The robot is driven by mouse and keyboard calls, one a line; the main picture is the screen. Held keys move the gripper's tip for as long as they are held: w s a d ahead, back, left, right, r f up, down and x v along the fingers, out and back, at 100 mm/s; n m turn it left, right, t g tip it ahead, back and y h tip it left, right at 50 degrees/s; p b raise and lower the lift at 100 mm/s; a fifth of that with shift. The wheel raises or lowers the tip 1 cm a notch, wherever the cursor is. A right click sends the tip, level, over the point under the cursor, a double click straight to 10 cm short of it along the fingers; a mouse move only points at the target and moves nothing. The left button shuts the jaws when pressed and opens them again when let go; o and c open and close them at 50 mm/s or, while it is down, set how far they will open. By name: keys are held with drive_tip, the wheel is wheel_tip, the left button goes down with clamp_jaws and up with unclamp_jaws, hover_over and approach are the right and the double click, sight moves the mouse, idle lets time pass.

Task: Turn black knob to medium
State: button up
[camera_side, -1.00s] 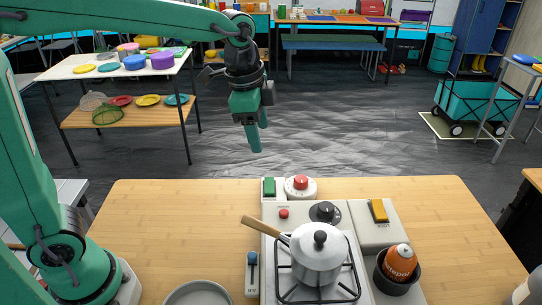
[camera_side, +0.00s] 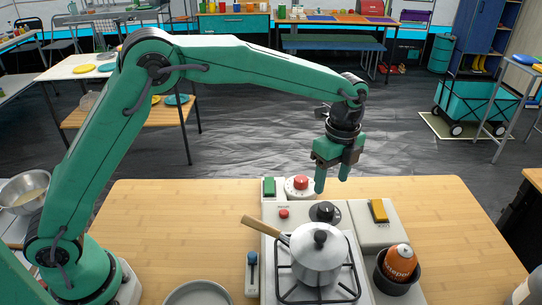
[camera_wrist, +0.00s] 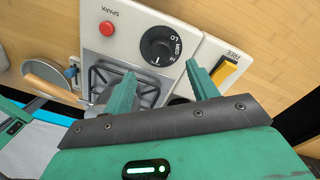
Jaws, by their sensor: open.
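The black knob (camera_side: 325,211) sits on the pale stove panel behind the pot, its top facing up. In the wrist view the knob (camera_wrist: 160,46) shows a dial marked LO, MED and HI, with a white pointer line near its lower edge, on the HI side of the dial. I cannot read the exact setting. My gripper (camera_side: 332,186) hangs above and slightly behind the knob, fingers pointing down, apart and empty. In the wrist view the fingers (camera_wrist: 160,78) show with a gap between them. My gripper does not touch the knob.
A silver pot (camera_side: 318,258) with a wooden handle stands on the burner grate. Around the knob are a red button (camera_side: 284,213), a red knob (camera_side: 300,183), a green switch (camera_side: 268,187) and a yellow switch (camera_side: 379,210). An orange canister (camera_side: 398,262) stands at right.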

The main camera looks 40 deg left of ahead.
sight(327, 206)
drive_tip(key=shift+f, duration=0.25)
drive_tip(key=shift+s+f, duration=0.2)
drive_tip(key=shift+f, duration=3.55)
drive_tip(key=c, duration=1)
